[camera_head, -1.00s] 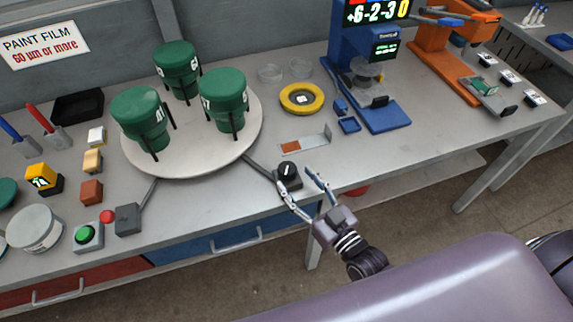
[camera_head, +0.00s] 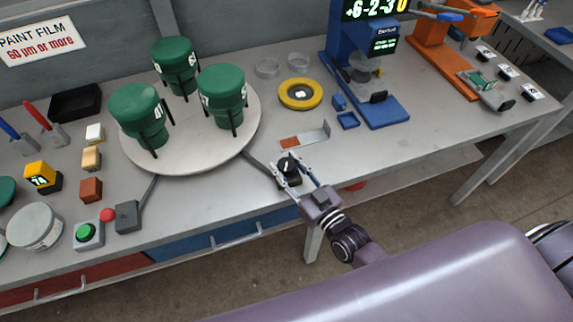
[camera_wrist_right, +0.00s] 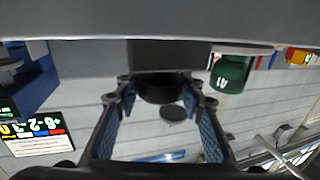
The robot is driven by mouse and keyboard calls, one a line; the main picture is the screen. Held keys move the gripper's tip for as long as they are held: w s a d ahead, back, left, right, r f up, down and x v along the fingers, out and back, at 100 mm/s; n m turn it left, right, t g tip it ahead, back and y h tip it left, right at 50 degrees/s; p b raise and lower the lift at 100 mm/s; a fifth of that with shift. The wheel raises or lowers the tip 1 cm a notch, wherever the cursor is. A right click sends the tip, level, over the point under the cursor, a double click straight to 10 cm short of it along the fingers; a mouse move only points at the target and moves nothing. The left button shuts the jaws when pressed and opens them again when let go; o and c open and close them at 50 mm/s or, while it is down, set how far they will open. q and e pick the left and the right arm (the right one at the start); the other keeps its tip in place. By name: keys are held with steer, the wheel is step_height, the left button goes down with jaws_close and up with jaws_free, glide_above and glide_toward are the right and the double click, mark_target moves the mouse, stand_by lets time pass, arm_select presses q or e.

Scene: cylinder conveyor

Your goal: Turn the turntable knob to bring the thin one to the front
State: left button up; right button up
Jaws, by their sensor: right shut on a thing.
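The turntable knob (camera_head: 288,164) is a black dial with a white mark on a dark base at the table's front edge. My right gripper (camera_head: 290,175) is shut on it, one finger on each side. In the right wrist view the dark knob (camera_wrist_right: 158,92) sits between the two blue-padded fingers. The round pale turntable (camera_head: 195,165) bears three green cups on dark legs: front left (camera_head: 139,110), back (camera_head: 175,60) and right (camera_head: 222,90). They carry white numbers, partly hidden. I cannot tell which is the thin one. My left gripper is out of view.
A dark bar joins the knob to the turntable. Left stand small blocks (camera_head: 91,190) and a green button box (camera_head: 88,235).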

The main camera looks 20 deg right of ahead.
steer(key=shift+c, duration=0.8)
steer(key=shift+f+n+g+y+b, duration=0.15)
steer(key=shift+n+g+y+b, duration=0.35)
steer(key=shift+n+y+b, duration=0.6)
steer(key=n+g+y+b, duration=0.2)
steer(key=y+b, duration=0.2)
steer(key=shift+d+b, duration=0.1)
steer(key=shift+b, duration=0.2)
steer(key=shift+n+g+y+b, duration=0.9)
steer(key=shift+g+b, duration=0.1)
steer(key=shift+b, duration=0.05)
steer(key=shift+r, duration=0.2)
steer(key=o, duration=1.2)
steer(key=shift+s, duration=0.1)
